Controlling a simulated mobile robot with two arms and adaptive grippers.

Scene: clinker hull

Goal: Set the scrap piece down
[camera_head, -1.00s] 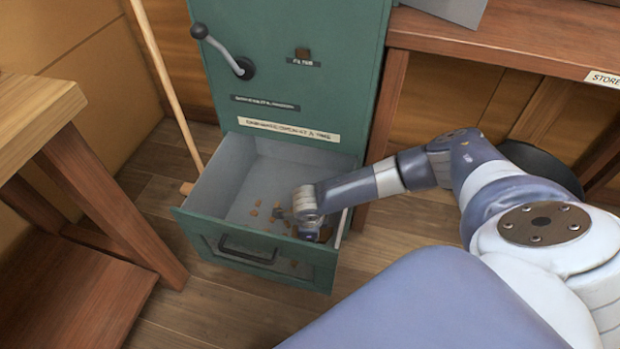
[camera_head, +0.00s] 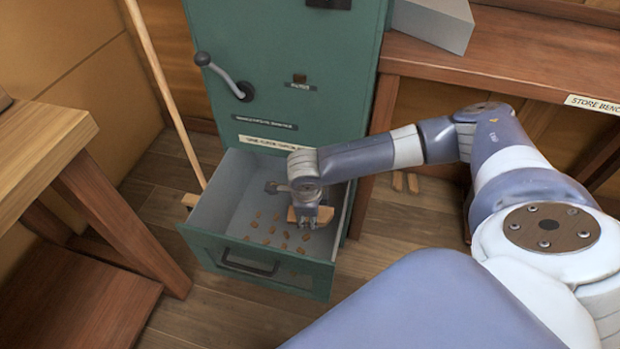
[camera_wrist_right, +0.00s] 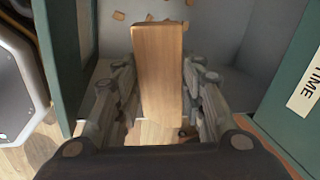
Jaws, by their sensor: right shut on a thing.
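The scrap piece is a light brown wooden block (camera_wrist_right: 158,75), held between the two fingers of my right gripper (camera_wrist_right: 155,100) in the right wrist view. In the head view, my right gripper (camera_head: 308,218) is over the open drawer, and the scrap piece (camera_head: 294,214) shows partly behind its fingers. The drawer (camera_head: 205,240) is grey inside with a green front, pulled out of the green cabinet (camera_head: 300,110). Several small brown bits (camera_head: 270,233) lie on its floor. My left gripper is not in view.
A wooden table (camera_head: 50,140) stands at the left and a store bench (camera_head: 500,55) at the right. A lever (camera_head: 228,80) sticks out of the cabinet. A broom (camera_head: 165,100) leans beside it. The plank floor before the drawer is clear.

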